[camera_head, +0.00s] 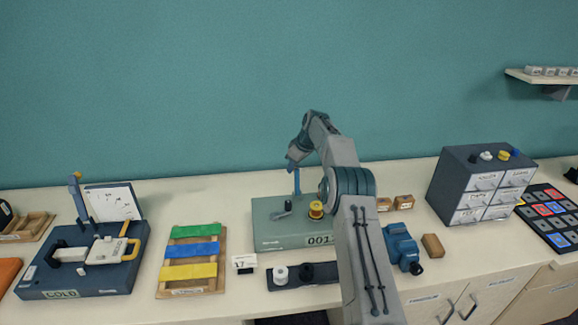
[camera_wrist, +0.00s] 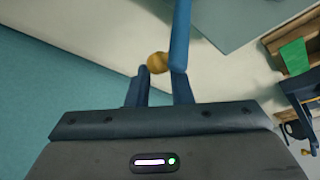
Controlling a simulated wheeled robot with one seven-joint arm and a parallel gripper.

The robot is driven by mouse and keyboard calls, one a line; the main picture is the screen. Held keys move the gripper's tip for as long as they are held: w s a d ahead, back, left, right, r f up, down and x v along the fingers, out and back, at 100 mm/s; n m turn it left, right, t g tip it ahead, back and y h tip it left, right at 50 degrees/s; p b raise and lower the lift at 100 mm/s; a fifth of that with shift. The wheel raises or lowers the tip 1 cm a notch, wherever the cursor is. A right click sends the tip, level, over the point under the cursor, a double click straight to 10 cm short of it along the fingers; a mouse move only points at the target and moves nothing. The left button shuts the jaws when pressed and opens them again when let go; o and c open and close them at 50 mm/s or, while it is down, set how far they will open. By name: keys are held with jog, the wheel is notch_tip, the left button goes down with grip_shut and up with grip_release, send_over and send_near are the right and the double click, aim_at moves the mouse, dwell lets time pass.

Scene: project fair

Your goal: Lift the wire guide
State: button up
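The grey-green board (camera_head: 270,241) labelled 001 lies mid-table with a gold spool and a small dark lever on it. A blue bar (camera_head: 297,181), which appears to be the wire guide, stands upright over it. In the wrist view the blue bar (camera_wrist: 181,35) comes down from the top edge, with a round brass knob (camera_wrist: 157,62) beside its end. In the head view my gripper (camera_head: 293,161) is at the bar's top; the knob is hidden there.
A dark board (camera_head: 60,285) labelled COLD stands left, beside a wooden rack (camera_head: 218,280) of coloured strips. A dark spool strip (camera_head: 303,284) lies in front. A blue device (camera_head: 401,248) and a drawer cabinet (camera_head: 481,184) stand right.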

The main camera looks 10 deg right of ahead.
jog(key=o, duration=0.4)
jog(key=shift+d+f, duration=0.7)
jog(key=shift+d, duration=0.15)
jog(key=shift+a, duration=0.1)
jog(key=shift+r, duration=0.2)
jog(key=b+v, duration=0.2)
jog(key=v, duration=1.1)
jog(key=shift+a+r+b, duration=0.15)
jog(key=shift+r+b, duration=0.25)
jog(key=shift+r, duration=0.1)
